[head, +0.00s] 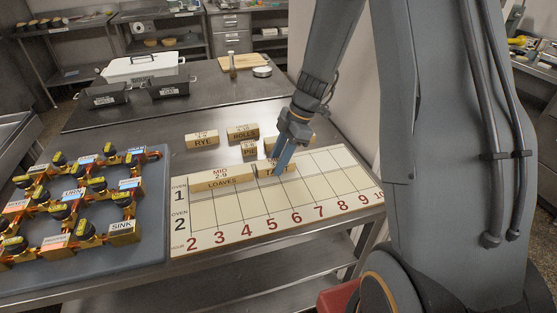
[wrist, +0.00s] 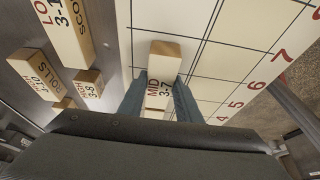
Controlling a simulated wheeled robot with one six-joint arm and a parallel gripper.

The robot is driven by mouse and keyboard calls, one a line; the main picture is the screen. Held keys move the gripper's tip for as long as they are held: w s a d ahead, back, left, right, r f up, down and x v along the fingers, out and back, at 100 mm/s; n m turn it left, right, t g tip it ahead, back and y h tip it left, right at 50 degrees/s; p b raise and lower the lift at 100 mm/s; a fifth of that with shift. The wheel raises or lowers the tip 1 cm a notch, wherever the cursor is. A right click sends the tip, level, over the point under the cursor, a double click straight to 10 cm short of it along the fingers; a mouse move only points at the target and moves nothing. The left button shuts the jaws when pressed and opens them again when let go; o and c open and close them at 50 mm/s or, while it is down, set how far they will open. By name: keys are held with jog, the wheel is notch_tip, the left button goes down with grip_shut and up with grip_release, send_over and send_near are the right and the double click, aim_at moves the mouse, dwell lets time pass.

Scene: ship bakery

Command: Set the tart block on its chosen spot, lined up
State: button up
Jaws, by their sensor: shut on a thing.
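My gripper (head: 281,165) is shut on a pale wooden block, the tart block (head: 271,171), its label partly hidden by the fingers. In the wrist view the block (wrist: 165,57) sits between the two blue fingers (wrist: 160,88), and its top reads "MID 3-7". It is over the upper "oven 1" row of the white schedule board (head: 256,227), close to the right end of the loaves block (head: 225,182). It looks roughly in line with the grid. I cannot tell whether it touches the board.
Behind the board stand the rye block (head: 202,139), rolls block (head: 242,132) and a small pie block (head: 249,150); another is partly hidden behind my gripper. A grey panel with brass valves (head: 72,210) lies left. The board's right cells and lower row are clear.

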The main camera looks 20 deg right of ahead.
jog(key=shift+f, duration=0.15)
jog(key=o, duration=1.1)
jog(key=b+v, duration=0.3)
jog(key=v, duration=0.9)
jog(key=s+a+f+m+h, duration=0.1)
jog(key=s+f+m, duration=0.1)
jog(key=s+m, duration=0.3)
jog(key=s+a+f+m+h, duration=0.2)
jog(key=s+m, duration=0.4)
jog(key=s+a+f+m+h, duration=0.1)
jog(key=s+f+m, duration=0.1)
jog(key=s+m, duration=0.3)
jog(key=shift+s+a+f+m+t, duration=0.2)
jog(key=shift+s+f+m+t, duration=0.1)
jog(key=shift+m+t, duration=0.15)
jog(key=shift+s+f+m, duration=0.1)
jog(key=shift+s+m, duration=0.25)
jog(key=shift+m, duration=0.2)
